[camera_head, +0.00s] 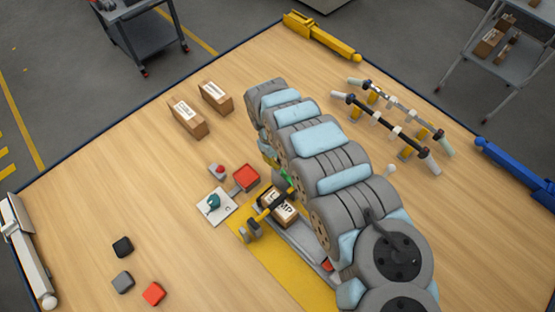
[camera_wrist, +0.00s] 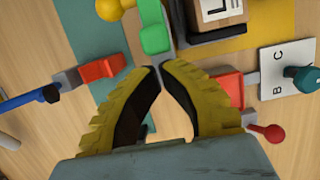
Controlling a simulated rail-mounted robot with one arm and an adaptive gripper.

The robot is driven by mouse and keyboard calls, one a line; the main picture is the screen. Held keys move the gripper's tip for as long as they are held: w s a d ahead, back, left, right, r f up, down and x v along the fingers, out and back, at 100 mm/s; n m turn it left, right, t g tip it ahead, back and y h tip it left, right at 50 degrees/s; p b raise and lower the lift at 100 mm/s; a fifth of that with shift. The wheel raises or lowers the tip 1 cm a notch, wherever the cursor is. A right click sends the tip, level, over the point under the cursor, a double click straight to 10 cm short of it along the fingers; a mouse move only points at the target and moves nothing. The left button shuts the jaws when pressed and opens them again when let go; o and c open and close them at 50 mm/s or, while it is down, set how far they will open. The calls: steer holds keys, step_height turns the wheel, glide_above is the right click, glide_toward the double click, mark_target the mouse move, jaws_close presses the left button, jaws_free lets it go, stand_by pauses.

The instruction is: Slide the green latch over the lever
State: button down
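The green latch (camera_wrist: 155,34) is a rounded piece just beyond my fingertips in the wrist view; a small part of it (camera_head: 287,176) shows beside the box in the head view. My gripper (camera_wrist: 159,68) has yellow ribbed fingers with black pads, their tips together and nothing seen between them. The tips are close to the latch's near end; I cannot tell whether they touch it. A dark lever-like bar (camera_wrist: 216,33) crosses in front of a labelled box (camera_wrist: 222,8), its end beside the latch. In the head view my arm largely hides my gripper.
Red blocks (camera_wrist: 102,67) and (camera_wrist: 229,86) flank my fingers. A blue rod with a black end (camera_wrist: 50,93) is left, a red ball knob (camera_wrist: 272,133) right. A white lettered panel (camera_head: 222,212) carries a teal knob (camera_head: 213,202).

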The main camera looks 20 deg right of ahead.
steer(key=shift+s, duration=0.1)
steer(key=shift+s+d+r+p, duration=0.25)
steer(key=shift+s+p, duration=0.25)
steer(key=shift+p, duration=0.55)
steer(key=shift+s+f, duration=0.1)
steer(key=shift+s, duration=0.05)
steer(key=shift+d+f, duration=0.1)
steer(key=shift+w+f, duration=0.1)
steer(key=shift+w, duration=0.1)
steer(key=w+a+r+b, duration=0.2)
steer(key=w+r, duration=0.4)
steer(key=r, duration=0.4)
steer(key=shift+a, duration=0.25)
